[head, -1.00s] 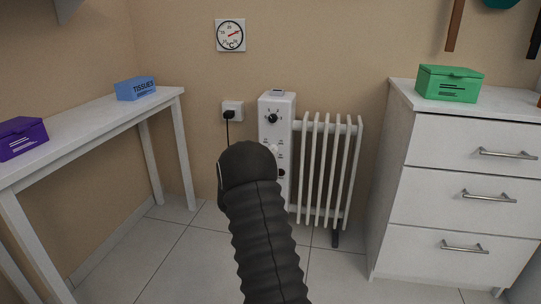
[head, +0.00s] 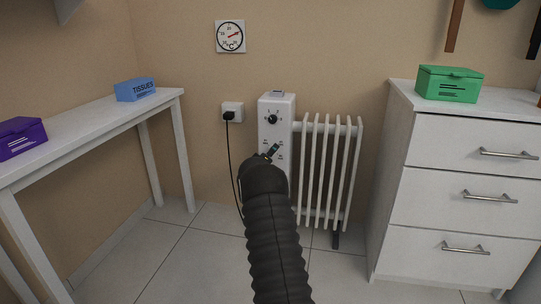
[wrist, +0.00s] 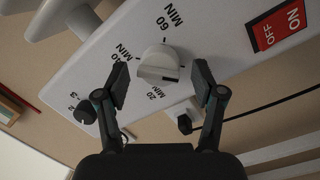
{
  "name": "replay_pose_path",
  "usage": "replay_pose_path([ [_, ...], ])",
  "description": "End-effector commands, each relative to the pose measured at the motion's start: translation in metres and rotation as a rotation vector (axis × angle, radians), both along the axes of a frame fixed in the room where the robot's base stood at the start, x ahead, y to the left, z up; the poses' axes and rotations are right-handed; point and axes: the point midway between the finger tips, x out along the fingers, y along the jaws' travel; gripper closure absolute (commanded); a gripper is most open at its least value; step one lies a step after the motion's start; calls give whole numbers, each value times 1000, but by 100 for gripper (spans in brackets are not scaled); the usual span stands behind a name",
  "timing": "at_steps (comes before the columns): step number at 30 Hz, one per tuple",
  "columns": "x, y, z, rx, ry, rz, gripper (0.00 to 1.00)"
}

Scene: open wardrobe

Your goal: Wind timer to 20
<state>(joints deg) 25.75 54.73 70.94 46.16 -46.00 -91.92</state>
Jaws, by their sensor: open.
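The white timer knob (wrist: 158,64) shows in the wrist view on the heater's white control panel (wrist: 215,40). Printed minute marks surround it, with 60, 40 and 20 legible; I cannot tell which mark it points at. My gripper (wrist: 159,82) is open, with one dark finger on each side of the knob; contact is not clear.
A black dial (head: 272,119) sits higher on the panel. A red on/off switch (wrist: 277,26) shows in the wrist view. A black cord runs from the wall socket (head: 233,106). The white drawer unit (head: 455,190) stands right, a white table (head: 95,130) left.

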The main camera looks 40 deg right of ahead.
Motion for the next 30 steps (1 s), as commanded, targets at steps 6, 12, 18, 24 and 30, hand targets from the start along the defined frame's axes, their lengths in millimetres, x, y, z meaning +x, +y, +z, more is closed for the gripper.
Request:
replay_pose_path([
  [6, 2, -2, 0, -1, -1, 0, 31],
  [12, 2, -2, 0, -1, -1, 0, 49],
  [18, 2, -2, 0, 0, 0, 1, 90],
  [24, 2, -2, 0, 6, -8, 1, 90],
  [30, 2, -2, 0, 46, -55, 1, 90],
])
